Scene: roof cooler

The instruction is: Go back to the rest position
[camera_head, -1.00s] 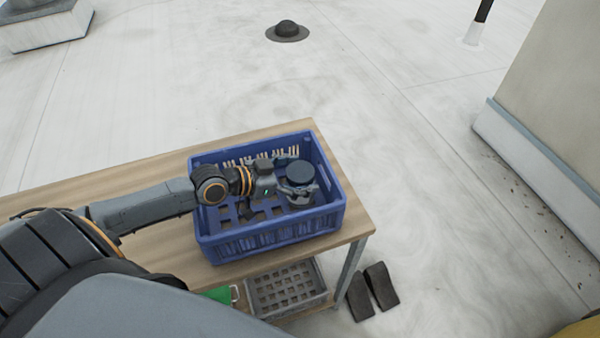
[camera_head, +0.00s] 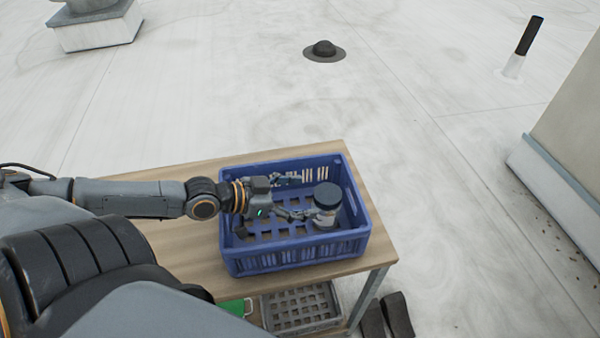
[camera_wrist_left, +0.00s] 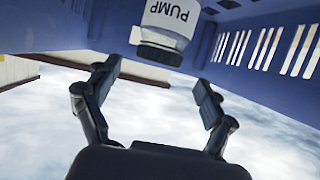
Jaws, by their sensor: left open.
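A jar with a dark blue lid (camera_head: 327,194) and a pale body stands upright inside the blue crate (camera_head: 300,252), toward its right side. In the left wrist view the jar (camera_wrist_left: 165,30) shows upside down with the label "PUMP". My left gripper (camera_head: 304,197) is inside the crate, to the left of the jar. Its two fingers are spread and empty, pointing toward the jar. In the left wrist view the open fingers (camera_wrist_left: 158,85) show with a gap between them and the jar beyond. My right gripper is not in view.
The crate stands on a wooden table (camera_head: 185,235); its walls surround my left gripper. A grey crate (camera_head: 300,308) and a green item (camera_head: 232,307) are below the tabletop. Dark blocks (camera_head: 397,315) lie on the floor at right.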

